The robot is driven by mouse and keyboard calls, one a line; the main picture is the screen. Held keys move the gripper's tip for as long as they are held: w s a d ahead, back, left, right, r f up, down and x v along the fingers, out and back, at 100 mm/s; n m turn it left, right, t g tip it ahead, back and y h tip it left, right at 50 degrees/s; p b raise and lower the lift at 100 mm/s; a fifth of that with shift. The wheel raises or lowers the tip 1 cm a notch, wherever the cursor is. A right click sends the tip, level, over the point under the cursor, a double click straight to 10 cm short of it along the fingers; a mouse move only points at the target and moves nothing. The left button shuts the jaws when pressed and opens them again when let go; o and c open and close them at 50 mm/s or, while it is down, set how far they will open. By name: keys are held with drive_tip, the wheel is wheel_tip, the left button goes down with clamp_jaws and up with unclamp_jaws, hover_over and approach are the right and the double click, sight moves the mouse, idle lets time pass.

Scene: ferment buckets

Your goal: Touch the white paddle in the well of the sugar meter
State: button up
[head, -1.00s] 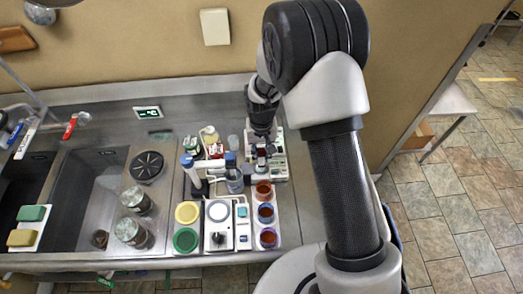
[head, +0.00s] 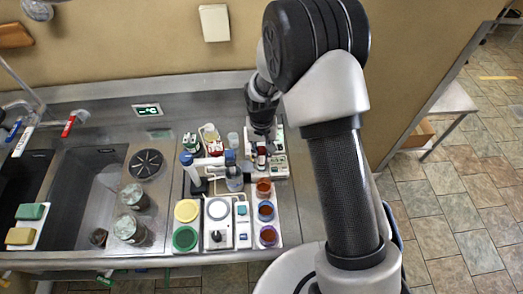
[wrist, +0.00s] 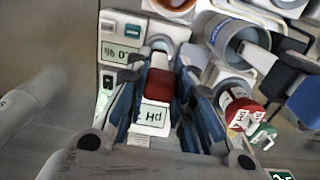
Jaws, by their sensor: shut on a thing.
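The sugar meter (wrist: 120,50) is a white-grey device with a display reading "0 %", in the upper left of the wrist view. In the head view the meter (head: 279,160) stands at the back right of the instruments. My gripper (wrist: 160,72) is shut on a small white-and-red-brown piece (wrist: 154,115) with a label reading "pH". The gripper also shows in the head view (head: 262,148), over the meter's left part. The fingers and held piece cover much of the meter's front.
Cups of reddish liquid (head: 266,211) stand in front. Bare steel counter lies to the right.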

drive_tip(key=shift+f+b, duration=0.45)
drive_tip(key=shift+f, duration=0.1)
idle(0.5)
drive_tip(key=shift+r, duration=0.1)
idle(0.4)
drive_tip(key=shift+r+p, duration=1.85)
drive_tip(key=shift+r, duration=1.15)
